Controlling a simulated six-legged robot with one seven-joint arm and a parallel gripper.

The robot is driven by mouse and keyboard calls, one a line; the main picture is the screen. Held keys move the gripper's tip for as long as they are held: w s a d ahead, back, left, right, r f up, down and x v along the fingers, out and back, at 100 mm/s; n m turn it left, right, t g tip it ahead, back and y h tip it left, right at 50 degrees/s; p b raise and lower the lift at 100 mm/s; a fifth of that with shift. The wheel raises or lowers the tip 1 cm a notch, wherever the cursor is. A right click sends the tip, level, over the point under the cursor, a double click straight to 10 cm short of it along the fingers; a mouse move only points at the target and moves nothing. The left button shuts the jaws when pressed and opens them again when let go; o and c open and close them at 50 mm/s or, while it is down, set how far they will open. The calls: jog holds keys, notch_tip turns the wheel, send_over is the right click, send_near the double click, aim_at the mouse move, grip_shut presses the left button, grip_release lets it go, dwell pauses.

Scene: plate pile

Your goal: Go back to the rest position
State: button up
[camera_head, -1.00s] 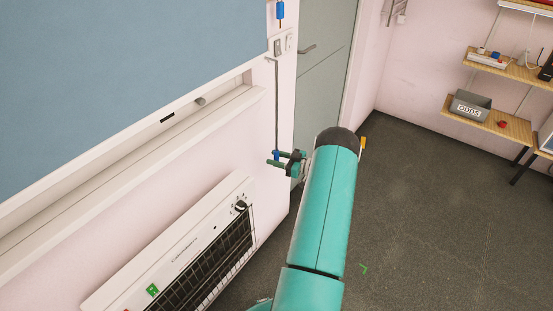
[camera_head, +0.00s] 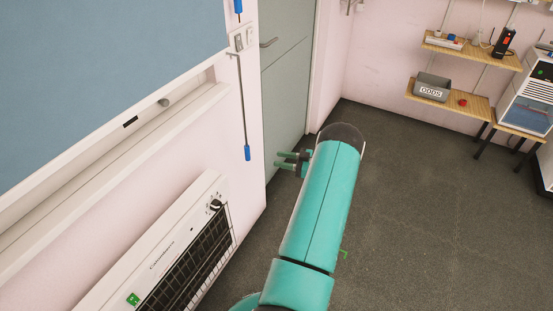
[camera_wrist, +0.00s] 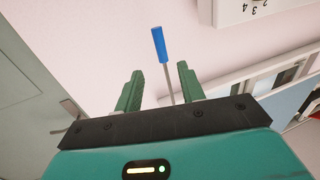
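A thin wand with a blue handle (camera_head: 247,153) hangs on the wall beside the blue blind in the head view. My gripper (camera_head: 287,160) is to the right of this handle, apart from it, in front of the grey door. In the wrist view my gripper (camera_wrist: 160,70) has its two green fingers spread apart with nothing held between them. The blue handle (camera_wrist: 159,45) shows beyond the fingertips there, seemingly clear of both fingers.
A heater (camera_head: 185,250) stands at the wall on the lower left, under the blue blind (camera_head: 100,70). A grey door (camera_head: 285,80) is behind my gripper. Shelves with a grey box (camera_head: 432,86) and a white cabinet (camera_head: 540,100) are at the right. The dark floor between is clear.

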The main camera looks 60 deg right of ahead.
dwell(0.5)
jog(key=w+a+r+g+y, duration=0.1)
jog(key=w+a+r+g, duration=0.35)
jog(key=a+r, duration=0.4)
jog(key=w+a+r+g+y, duration=0.1)
jog(key=w+a+r+g, duration=0.4)
jog(key=a, duration=0.6)
jog(key=w+a+r+g+y, duration=0.1)
jog(key=w+a+r+g, duration=0.3)
jog(key=a+r, duration=0.5)
jog(key=s+a+r+g+h, duration=0.1)
jog(key=s+a+r+h, duration=0.15)
jog(key=a, duration=0.55)
jog(key=s+a+r+h, duration=0.1)
jog(key=s+a+r, duration=0.15)
jog(key=a, duration=0.55)
jog(key=s+a+r+m+t+h, duration=0.3)
jog(key=s+a+r+h, duration=0.1)
jog(key=s+a, duration=0.6)
jog(key=shift+s+a+h, duration=0.3)
jog(key=shift+s+h, duration=0.05)
jog(key=shift+s, duration=0.5)
jog(key=shift+r, duration=0.1)
jog(key=shift+a, duration=0.2)
